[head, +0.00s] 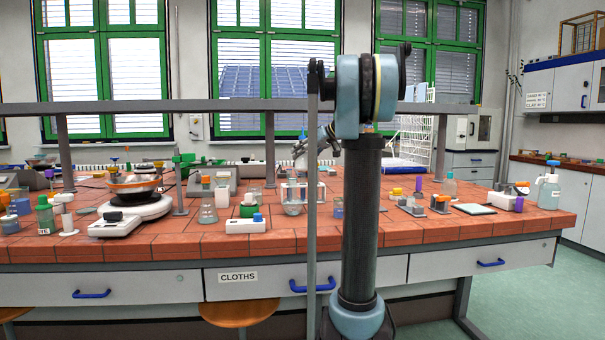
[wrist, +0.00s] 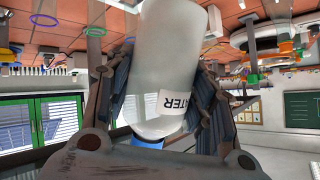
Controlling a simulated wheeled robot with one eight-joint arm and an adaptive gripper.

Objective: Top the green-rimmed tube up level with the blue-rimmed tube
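My gripper (wrist: 165,90) is shut on a whitish water bottle (wrist: 165,60) with a blue part at one end, and its label reads partly as "WATER". In the head view my gripper (head: 324,145) is above the bench, partly behind my arm, and the bottle is hard to make out. The tube walls and liquid levels are too unclear to read. A small rack (head: 303,192) with glassware stands below my gripper in the head view.
The red tiled bench (head: 240,250) is crowded. A balance (head: 132,213) stands left, a white block with a blue knob (head: 246,225) at the front, and a wash bottle (head: 549,190) at the right. A grey rail (head: 250,105) runs above the bench. The front edge is mostly clear.

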